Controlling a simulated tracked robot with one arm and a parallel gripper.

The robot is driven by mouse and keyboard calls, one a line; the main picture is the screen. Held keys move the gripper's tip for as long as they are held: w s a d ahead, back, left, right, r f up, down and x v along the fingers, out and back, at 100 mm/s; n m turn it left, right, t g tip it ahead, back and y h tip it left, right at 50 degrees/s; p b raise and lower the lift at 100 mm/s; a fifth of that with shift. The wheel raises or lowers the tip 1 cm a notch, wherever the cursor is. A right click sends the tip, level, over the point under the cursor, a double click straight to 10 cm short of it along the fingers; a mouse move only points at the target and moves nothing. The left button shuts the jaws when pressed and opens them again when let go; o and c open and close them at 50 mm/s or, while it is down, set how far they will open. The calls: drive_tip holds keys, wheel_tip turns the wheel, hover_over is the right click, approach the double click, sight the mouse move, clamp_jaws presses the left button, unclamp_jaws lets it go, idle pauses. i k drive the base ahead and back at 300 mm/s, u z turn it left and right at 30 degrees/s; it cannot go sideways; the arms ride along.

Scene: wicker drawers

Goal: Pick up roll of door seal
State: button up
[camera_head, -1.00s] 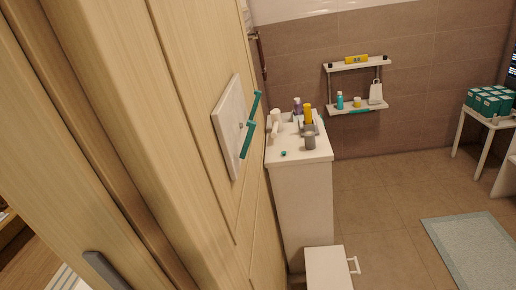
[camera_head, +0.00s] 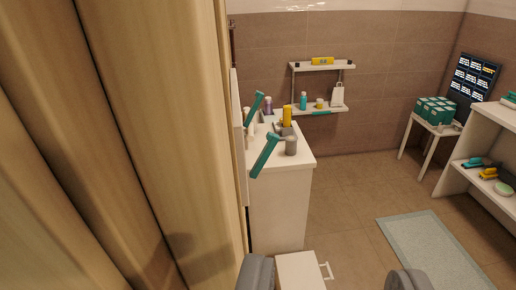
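My gripper (camera_head: 332,278) shows at the bottom edge, its two grey fingertips wide apart with nothing seen between them. The white stool-like box with a side handle (camera_head: 298,272) lies in view between and beyond the fingers. I cannot make out with certainty which thing is the roll of door seal. A small round green thing (camera_head: 503,188) lies on the right-hand shelf, and a grey cylinder (camera_head: 291,145) stands on the white counter; both are too small to identify. The gripper is apart from both.
A wooden door frame (camera_head: 150,130) fills the left side. Two teal bars (camera_head: 265,155) stick out beside the white counter (camera_head: 285,172). A wall shelf (camera_head: 318,110) holds small bottles. A white table (camera_head: 424,121) bears green boxes. The tiled floor around the mat (camera_head: 435,250) is clear.

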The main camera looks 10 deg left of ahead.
sight(291, 140)
drive_tip(key=z, duration=1.4)
drive_tip(key=i, duration=4.65)
drive_tip(key=u, duration=1.1)
